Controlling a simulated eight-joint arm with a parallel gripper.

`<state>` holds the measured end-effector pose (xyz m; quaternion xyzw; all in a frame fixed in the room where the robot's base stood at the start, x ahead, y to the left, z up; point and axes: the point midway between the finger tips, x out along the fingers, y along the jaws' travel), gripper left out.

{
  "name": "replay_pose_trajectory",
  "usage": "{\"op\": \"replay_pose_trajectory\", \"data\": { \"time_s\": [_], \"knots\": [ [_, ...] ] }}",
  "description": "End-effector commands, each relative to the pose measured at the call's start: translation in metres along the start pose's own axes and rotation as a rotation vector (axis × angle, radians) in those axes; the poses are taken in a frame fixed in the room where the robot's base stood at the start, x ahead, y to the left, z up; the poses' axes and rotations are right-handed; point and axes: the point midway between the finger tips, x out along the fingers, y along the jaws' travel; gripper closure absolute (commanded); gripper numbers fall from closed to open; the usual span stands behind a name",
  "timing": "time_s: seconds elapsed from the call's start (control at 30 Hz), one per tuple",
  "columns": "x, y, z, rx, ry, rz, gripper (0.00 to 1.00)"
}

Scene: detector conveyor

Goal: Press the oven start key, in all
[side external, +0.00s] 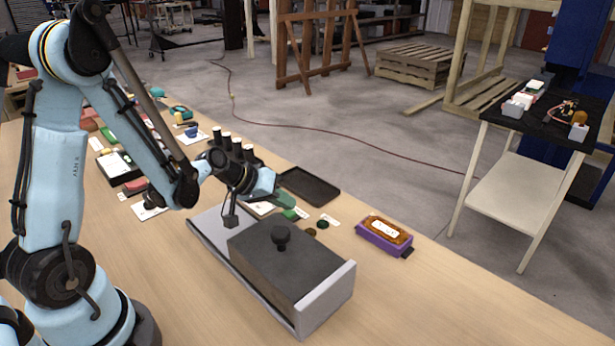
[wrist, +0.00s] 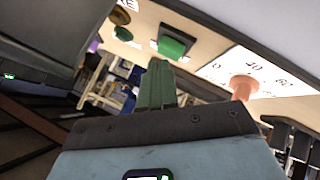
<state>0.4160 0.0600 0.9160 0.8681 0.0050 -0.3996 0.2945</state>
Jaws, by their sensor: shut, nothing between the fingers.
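My gripper (side external: 291,203) has green fingers, shut together and empty, low over the row of controls. In the wrist view the fingertips (wrist: 158,64) appear close to the green key; I cannot tell whether they touch it. A grey box with a dark lid (side external: 285,255) stands in front, perhaps the oven.
A salmon dial knob (wrist: 241,88) on a numbered plate is on one side of the key. A brown button (wrist: 120,15) and a round green button (wrist: 122,34) are on the other. A black tray (side external: 310,186) and a purple box (side external: 370,237) lie nearby.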

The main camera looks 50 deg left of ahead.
Motion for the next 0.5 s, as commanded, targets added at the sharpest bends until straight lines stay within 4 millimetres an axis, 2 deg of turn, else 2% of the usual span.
{"op": "replay_pose_trajectory", "data": {
  "time_s": [0.5],
  "knots": [
    [0.0034, -0.0024, 0.0022, 0.000, 0.000, 0.000, 1.00]
  ]
}}
